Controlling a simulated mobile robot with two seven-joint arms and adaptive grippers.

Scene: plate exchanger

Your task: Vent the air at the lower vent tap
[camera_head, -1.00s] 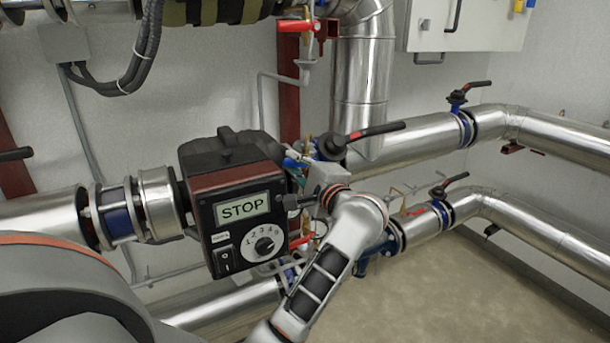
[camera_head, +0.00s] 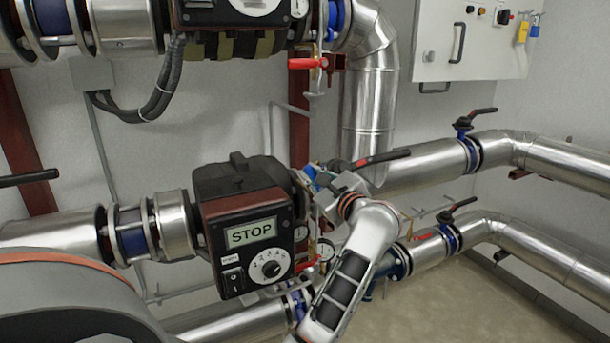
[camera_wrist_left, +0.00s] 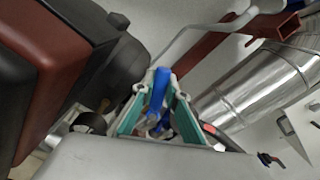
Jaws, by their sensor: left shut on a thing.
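My left gripper (camera_head: 312,174) is behind the right edge of the pump box, at the middle pipe. In the left wrist view its teal-padded fingers (camera_wrist_left: 156,112) are closed around a slim blue lever (camera_wrist_left: 160,82), which stands up between them. This looks like the handle of the lower vent tap; a bit of blue (camera_head: 311,170) shows there in the head view. The tap's body and outlet are mostly hidden by the gripper and the pump box, so I cannot tell how far it is turned. My right gripper is not in view.
The pump box (camera_head: 248,238) reading STOP stands close left of the gripper. A black-handled valve lever (camera_head: 382,158) is close on the right. A red lever (camera_head: 305,63) sits above, another (camera_head: 297,262) below. Floor at lower right is clear.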

